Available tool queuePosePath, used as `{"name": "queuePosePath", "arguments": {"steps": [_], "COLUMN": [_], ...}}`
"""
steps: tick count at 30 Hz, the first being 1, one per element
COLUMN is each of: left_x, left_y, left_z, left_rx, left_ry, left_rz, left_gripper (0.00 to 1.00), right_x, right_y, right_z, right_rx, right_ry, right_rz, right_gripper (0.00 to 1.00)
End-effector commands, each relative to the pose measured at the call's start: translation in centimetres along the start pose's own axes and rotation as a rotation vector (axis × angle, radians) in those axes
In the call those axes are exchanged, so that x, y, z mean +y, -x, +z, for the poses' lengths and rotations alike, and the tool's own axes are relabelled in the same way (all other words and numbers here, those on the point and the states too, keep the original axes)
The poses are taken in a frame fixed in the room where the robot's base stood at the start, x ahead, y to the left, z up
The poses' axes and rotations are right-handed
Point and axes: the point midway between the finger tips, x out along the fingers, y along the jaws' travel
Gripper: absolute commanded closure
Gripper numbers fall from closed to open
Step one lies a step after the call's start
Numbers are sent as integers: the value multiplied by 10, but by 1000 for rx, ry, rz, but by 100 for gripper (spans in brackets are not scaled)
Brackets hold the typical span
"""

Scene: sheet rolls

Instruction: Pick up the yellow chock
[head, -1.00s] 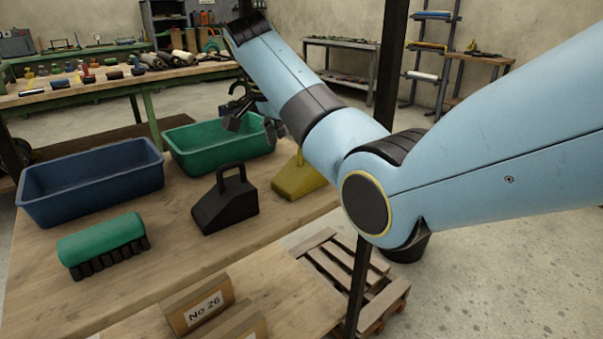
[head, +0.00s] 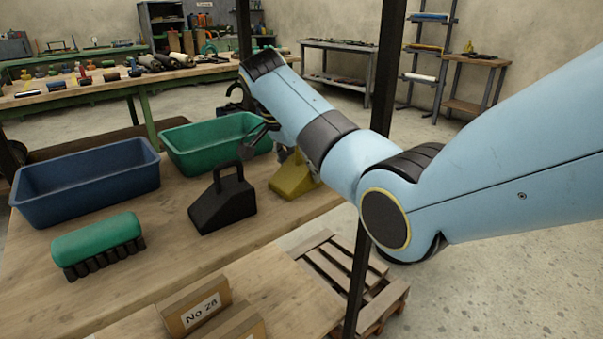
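The yellow chock (head: 291,181) is a wedge on the wooden table near its right edge, and its upper part is partly hidden by my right arm. My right gripper (head: 265,151) hangs from the arm just above and to the left of the chock's top, in front of the green bin. Its dark fingers are spread apart with nothing seen between them. Whether a finger touches the chock cannot be told. My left gripper is not in view.
A black chock (head: 222,203) with a handle stands close left of the yellow one. A green bin (head: 192,160) and a blue bin (head: 85,190) stand behind. A green brush-like block (head: 97,240) lies front left. A dark post (head: 357,285) rises at the table's right.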

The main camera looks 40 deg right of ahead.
Motion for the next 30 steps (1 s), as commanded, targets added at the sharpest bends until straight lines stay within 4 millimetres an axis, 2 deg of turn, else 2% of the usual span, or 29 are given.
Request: {"name": "queuePosePath", "arguments": {"steps": [1,9,11,22,30], "left_x": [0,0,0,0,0], "left_y": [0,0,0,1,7], "left_z": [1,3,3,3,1], "left_rx": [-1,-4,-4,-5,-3], "left_ry": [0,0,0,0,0], "left_rz": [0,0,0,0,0], "left_gripper": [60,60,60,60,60], "right_x": [0,0,0,-1,0], "right_y": [0,0,0,6,37], "right_z": [0,0,0,-3,-16], "right_rx": [0,0,0,1,2], "right_ry": [0,0,0,-1,-3], "right_rz": [0,0,0,-3,-4], "right_gripper": [40,75,81,81,81]}}
